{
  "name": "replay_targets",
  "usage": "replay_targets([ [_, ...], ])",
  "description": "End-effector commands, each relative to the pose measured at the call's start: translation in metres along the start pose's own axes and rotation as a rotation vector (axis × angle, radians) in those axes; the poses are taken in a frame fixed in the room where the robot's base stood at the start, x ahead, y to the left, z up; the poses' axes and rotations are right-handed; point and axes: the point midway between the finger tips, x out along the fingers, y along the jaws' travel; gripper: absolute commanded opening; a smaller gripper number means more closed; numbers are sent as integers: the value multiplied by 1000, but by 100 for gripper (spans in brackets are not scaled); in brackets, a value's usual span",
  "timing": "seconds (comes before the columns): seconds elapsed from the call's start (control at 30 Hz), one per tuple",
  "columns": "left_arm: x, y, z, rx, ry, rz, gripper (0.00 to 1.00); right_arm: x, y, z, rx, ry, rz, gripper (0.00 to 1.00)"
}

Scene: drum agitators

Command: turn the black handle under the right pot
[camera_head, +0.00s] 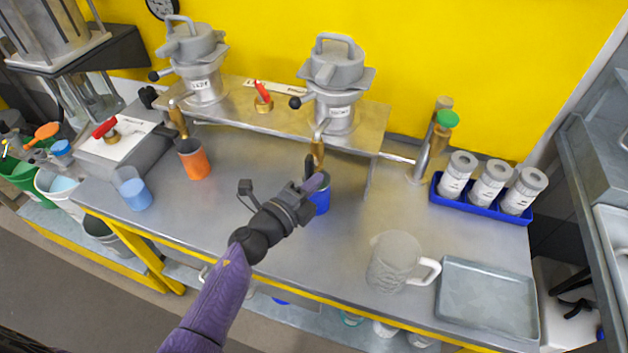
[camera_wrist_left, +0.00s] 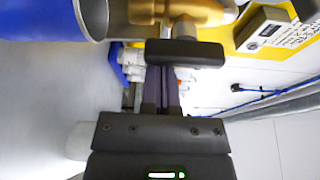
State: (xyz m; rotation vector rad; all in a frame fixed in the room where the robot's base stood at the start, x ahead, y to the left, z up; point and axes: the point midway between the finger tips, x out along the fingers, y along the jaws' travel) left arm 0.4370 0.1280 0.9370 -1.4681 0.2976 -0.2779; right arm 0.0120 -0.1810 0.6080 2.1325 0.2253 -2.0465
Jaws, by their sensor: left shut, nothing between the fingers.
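The right pot (camera_head: 335,80) is grey with a lid and stands on the metal shelf. Under it hangs a brass valve (camera_head: 318,150) with a black handle (camera_head: 309,166). In the left wrist view the black handle (camera_wrist_left: 185,53) is a dark bar across the brass valve (camera_wrist_left: 180,12). My left gripper (camera_head: 316,183) is shut and empty, its fingers just below the handle. In the left wrist view its purple fingers (camera_wrist_left: 161,85) reach up to the bar; I cannot tell whether they touch it. My right gripper is not in view.
A blue cup (camera_head: 321,200) stands under the valve, close behind my gripper, and it also shows in the left wrist view (camera_wrist_left: 45,18). An orange cup (camera_head: 194,160) stands left. A clear jug (camera_head: 396,262) and grey tray (camera_head: 487,300) sit right. The table between is free.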

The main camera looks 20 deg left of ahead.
Motion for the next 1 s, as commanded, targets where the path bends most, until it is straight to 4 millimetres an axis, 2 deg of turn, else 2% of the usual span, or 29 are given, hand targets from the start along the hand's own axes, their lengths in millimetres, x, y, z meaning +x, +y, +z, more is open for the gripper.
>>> replay_targets([
  [0.57, -1, 1, 3, 124, -1, 44, 0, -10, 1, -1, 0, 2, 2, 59],
  [1.0, -3, 1, 9, 408, -1, 143, 0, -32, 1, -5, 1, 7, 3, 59],
])
